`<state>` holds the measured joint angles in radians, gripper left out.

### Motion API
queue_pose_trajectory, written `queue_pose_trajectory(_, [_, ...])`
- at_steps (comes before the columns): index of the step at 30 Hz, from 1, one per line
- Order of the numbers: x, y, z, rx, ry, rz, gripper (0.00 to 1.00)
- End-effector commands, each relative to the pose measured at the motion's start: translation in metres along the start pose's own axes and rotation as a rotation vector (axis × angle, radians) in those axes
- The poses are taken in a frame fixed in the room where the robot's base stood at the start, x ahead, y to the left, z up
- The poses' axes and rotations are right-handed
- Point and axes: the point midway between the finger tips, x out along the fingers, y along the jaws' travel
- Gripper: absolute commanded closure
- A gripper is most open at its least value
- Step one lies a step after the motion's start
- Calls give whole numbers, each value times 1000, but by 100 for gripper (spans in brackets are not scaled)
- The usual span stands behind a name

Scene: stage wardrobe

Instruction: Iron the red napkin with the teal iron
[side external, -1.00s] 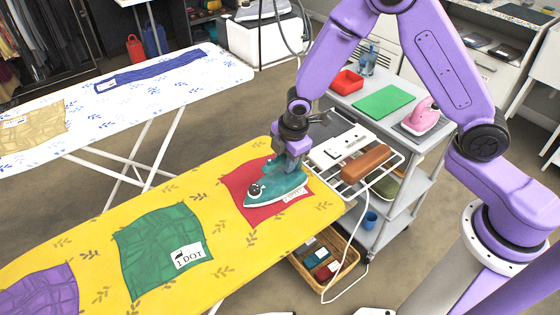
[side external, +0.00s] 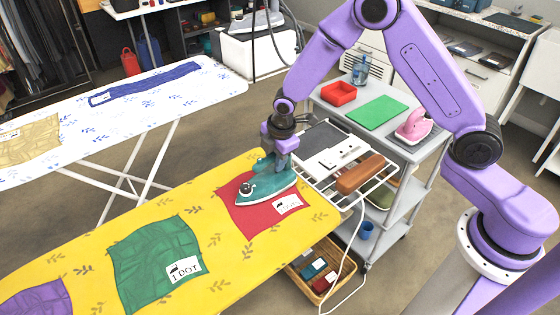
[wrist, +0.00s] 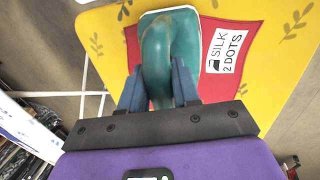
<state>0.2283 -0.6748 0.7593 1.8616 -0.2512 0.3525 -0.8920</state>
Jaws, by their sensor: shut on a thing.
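The teal iron (side external: 266,184) sits on the red napkin (side external: 262,218), over its upper left part. The napkin lies on the yellow ironing board (side external: 110,240) near its right end. A white label on the napkin shows an iron mark; the wrist view (wrist: 221,52) reads "SILK 2 DOTS". My gripper (side external: 280,158) is shut on the iron's handle. In the wrist view my gripper (wrist: 158,85) has a finger on each side of the teal handle (wrist: 157,50). The iron hides part of the napkin, so I cannot tell how smooth it is there.
A green napkin (side external: 160,262) labelled "1 DOT" and a purple one (side external: 36,300) lie further left on the board. A grey cart (side external: 385,150) with a wire rack, a pink iron (side external: 413,126) and a red box (side external: 338,93) stands to the right. A white board (side external: 190,110) is behind.

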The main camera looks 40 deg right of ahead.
Motion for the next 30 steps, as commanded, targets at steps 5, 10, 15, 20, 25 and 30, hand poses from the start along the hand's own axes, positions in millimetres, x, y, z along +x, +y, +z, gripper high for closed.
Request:
queue_pose_trajectory(5, [0,-1,-14,-2,2,0,100])
queue_pose_trajectory(10, [0,-1,-26,-2,2,1,100])
queue_pose_trajectory(15, [0,-1,-36,-2,1,-1,100])
queue_pose_trajectory(20, [0,-1,-47,-1,2,0,100])
queue_pose_trajectory(25, [0,-2,-58,-3,2,0,100])
queue_pose_trajectory(30, [0,-2,-69,-2,1,0,100])
